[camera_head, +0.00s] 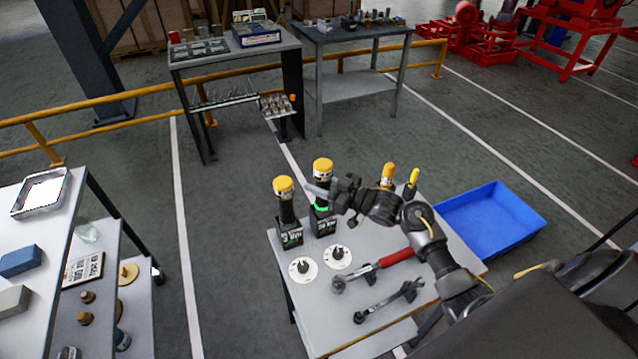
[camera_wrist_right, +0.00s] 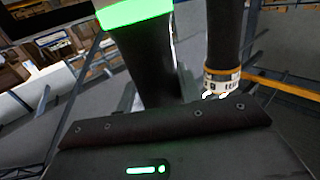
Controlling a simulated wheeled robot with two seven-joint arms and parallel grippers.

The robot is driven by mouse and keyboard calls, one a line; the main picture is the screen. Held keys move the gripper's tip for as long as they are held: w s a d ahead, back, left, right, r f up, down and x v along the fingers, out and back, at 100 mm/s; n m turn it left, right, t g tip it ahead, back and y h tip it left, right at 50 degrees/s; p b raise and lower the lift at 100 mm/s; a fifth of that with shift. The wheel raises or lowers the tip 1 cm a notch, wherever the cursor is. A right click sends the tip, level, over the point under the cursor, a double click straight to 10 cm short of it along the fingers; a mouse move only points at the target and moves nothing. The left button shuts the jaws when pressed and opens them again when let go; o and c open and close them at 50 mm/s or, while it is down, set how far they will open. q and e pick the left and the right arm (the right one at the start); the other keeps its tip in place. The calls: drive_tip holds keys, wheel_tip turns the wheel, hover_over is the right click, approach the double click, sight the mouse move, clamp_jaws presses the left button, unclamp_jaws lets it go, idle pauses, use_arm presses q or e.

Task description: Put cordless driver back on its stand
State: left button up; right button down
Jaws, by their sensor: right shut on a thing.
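Two upright drivers with yellow tops and black bodies stand at the far left corner of the grey table (camera_head: 300,337). My right gripper (camera_head: 322,191) is shut on the right-hand cordless driver (camera_head: 322,166). That driver stands upright over a black block with white print, its stand (camera_head: 323,226); whether it is fully seated is hidden. A green band shows low on it, and also in the right wrist view (camera_wrist_right: 135,9). The other driver (camera_head: 284,187) stands on a similar black block (camera_head: 289,237) to the left. My left gripper is out of view.
Two white discs with dark knobs (camera_head: 303,268) (camera_head: 337,257), a red-handled tool (camera_head: 395,258) and a dark wrench (camera_head: 389,301) lie on the table. Two yellow-topped items (camera_head: 388,172) (camera_head: 412,178) stand behind my arm. A blue bin (camera_head: 493,217) is at right.

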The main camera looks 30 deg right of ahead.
drive_tip(key=shift+f+b, duration=0.55)
drive_tip(key=shift+f, duration=0.3)
drive_tip(key=c, duration=0.9)
unclamp_jaws()
drive_tip(key=shift+o, duration=0.2)
drive_tip(key=shift+f, duration=0.15)
drive_tip(key=shift+s, duration=0.15)
drive_tip(key=b+v, duration=0.2)
drive_tip(key=v, duration=0.8)
drive_tip(key=shift+s+d, duration=0.2)
